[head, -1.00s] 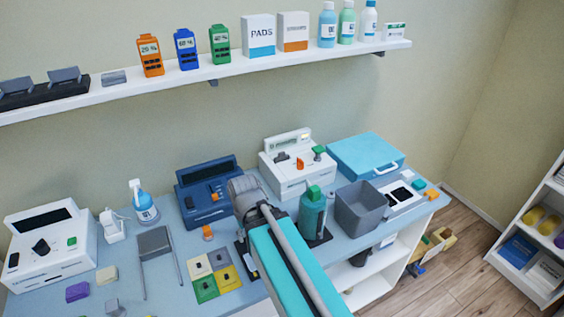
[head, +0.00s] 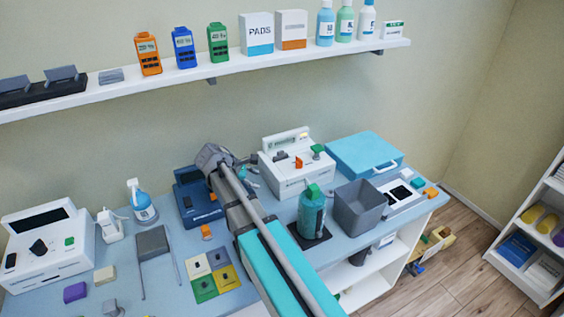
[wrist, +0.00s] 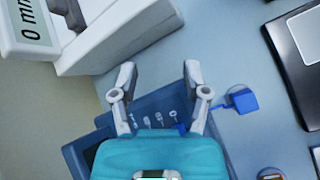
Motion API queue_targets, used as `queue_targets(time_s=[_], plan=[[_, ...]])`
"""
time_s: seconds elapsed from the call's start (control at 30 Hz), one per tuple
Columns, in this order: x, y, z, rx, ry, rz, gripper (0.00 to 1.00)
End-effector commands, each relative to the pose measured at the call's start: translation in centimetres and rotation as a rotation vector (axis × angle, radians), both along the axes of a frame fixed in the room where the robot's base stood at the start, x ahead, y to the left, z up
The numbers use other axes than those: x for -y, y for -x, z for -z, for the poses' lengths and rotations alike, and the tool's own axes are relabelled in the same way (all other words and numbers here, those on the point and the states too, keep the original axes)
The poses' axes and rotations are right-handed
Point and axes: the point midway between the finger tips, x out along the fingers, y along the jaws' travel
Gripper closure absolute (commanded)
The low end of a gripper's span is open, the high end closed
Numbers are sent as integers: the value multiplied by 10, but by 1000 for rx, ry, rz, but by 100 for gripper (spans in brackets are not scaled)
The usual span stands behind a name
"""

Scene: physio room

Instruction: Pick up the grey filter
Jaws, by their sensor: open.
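I cannot tell for certain which thing is the grey filter. In the head view, a small flat grey piece (head: 111,76) lies on the wall shelf, and a small grey block (head: 111,307) sits on the table at the lower left. In the wrist view, my gripper (wrist: 160,76) is open with nothing between its two fingers. It is above the dark blue device (wrist: 82,154), beside the white device (wrist: 118,32). No grey filter shows clearly in the wrist view.
A blue cube (wrist: 241,100) with a short lead lies right of my gripper. The green bottle (head: 312,212) and grey bin (head: 361,207) stand right of my arm. The wall shelf (head: 240,69) spans the back. Coloured squares (head: 204,289) lie left of my arm.

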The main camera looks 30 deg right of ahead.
Motion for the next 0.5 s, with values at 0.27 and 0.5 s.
queue_targets(time_s=[0.27, 0.5], plan=[[11, -66, -39, -283, 281, -231, 40], [12, -84, -56, -404, 383, -297, 40]])
